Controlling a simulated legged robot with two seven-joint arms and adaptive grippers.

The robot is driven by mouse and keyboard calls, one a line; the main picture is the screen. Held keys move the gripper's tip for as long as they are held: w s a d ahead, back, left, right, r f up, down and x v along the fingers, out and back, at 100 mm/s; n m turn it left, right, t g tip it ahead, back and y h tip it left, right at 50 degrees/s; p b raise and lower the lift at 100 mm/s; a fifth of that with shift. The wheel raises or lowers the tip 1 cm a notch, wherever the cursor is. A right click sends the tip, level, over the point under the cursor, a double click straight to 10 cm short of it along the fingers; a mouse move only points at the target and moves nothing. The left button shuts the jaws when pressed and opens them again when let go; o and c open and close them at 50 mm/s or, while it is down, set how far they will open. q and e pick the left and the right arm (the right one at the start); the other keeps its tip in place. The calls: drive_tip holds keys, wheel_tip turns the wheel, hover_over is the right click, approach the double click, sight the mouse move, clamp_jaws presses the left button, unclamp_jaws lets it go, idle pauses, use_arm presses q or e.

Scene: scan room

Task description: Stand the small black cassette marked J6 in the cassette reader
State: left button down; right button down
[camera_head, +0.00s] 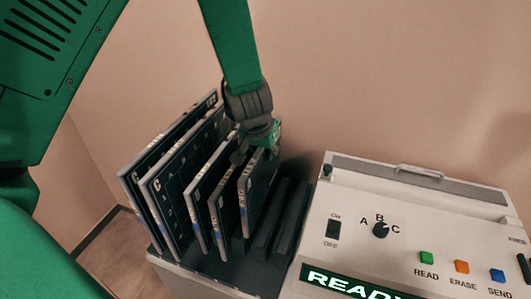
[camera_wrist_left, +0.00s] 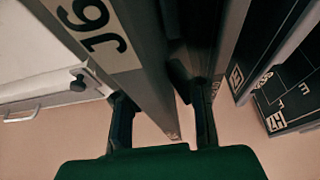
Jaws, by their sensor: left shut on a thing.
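The cassette reader (camera_head: 390,190) is the pale console on the right, with a lit READY display (camera_head: 350,286). The right gripper is not in view.
Several other cassettes (camera_head: 150,208) stand close together left of the held one in the dark rack (camera_head: 213,262). Empty slots (camera_head: 283,220) lie between it and the console. A wall is behind. The console has a switch, knob and coloured buttons.

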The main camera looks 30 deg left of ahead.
use_arm(q)
drive_tip(key=shift+d+r+p, duration=0.1)
drive_tip(key=shift+r+p, duration=1.45)
drive_tip(key=shift+r, duration=0.3)
drive_tip(key=shift+r+p, duration=0.9)
drive_tip(key=shift+r, duration=1.25)
